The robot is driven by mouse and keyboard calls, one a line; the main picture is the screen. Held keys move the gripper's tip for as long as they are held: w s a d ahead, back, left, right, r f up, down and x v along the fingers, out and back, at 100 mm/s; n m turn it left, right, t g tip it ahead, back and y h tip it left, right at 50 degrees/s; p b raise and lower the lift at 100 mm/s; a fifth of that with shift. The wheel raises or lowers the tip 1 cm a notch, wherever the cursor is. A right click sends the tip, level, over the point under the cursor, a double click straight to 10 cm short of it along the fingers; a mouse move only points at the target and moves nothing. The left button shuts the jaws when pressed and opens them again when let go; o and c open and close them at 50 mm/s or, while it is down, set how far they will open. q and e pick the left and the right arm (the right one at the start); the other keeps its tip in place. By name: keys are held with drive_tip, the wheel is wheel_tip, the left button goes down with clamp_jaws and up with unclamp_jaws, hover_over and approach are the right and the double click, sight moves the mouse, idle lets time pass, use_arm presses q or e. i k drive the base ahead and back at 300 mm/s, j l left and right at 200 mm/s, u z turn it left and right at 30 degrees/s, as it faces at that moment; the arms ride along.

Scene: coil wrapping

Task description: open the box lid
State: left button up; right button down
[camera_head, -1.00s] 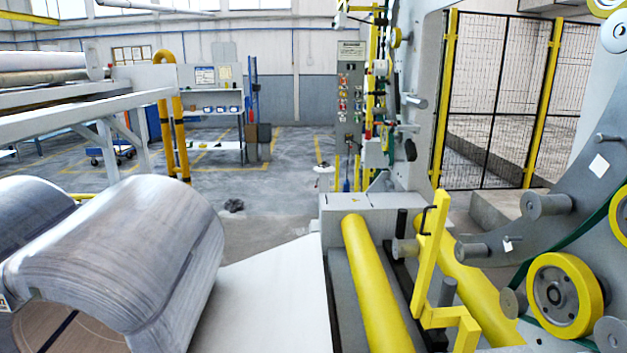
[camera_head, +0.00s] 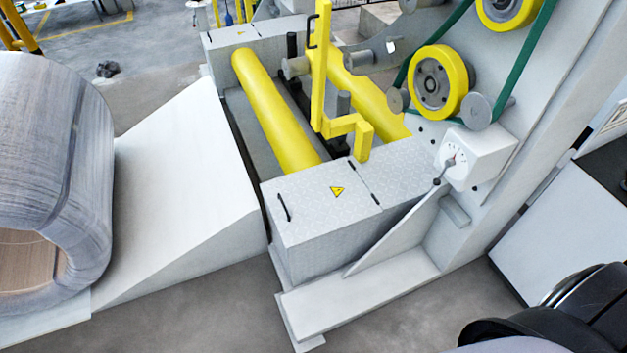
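A grey metal box (camera_head: 310,225) with a patterned top stands at the near end of the yellow rollers. Its lid (camera_head: 322,203) lies flat and looks closed. The lid has a black handle (camera_head: 284,207) near its left edge and a yellow warning triangle. A second top panel (camera_head: 405,166) adjoins it on the right, with a small dark handle at its edge. A dark rounded part of my own body shows at the bottom right. Neither gripper is in view.
A large grey coil (camera_head: 70,150) stands at the left beside a white ramp (camera_head: 185,190). Yellow rollers (camera_head: 275,110) and a yellow bracket (camera_head: 322,90) rise behind the box. A gauge housing (camera_head: 475,157) is at its right. Grey floor (camera_head: 200,315) is open in front.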

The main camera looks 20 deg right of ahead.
sight(308, 204)
drive_tip(key=i+j, duration=0.1)
drive_tip(key=j, duration=0.25)
drive_tip(key=i+j, duration=0.15)
drive_tip(key=j, duration=0.2)
drive_tip(key=i+j, duration=0.1)
drive_tip(key=j, duration=0.25)
drive_tip(key=i+j, duration=0.15)
drive_tip(key=j, duration=0.2)
drive_tip(key=z, duration=0.05)
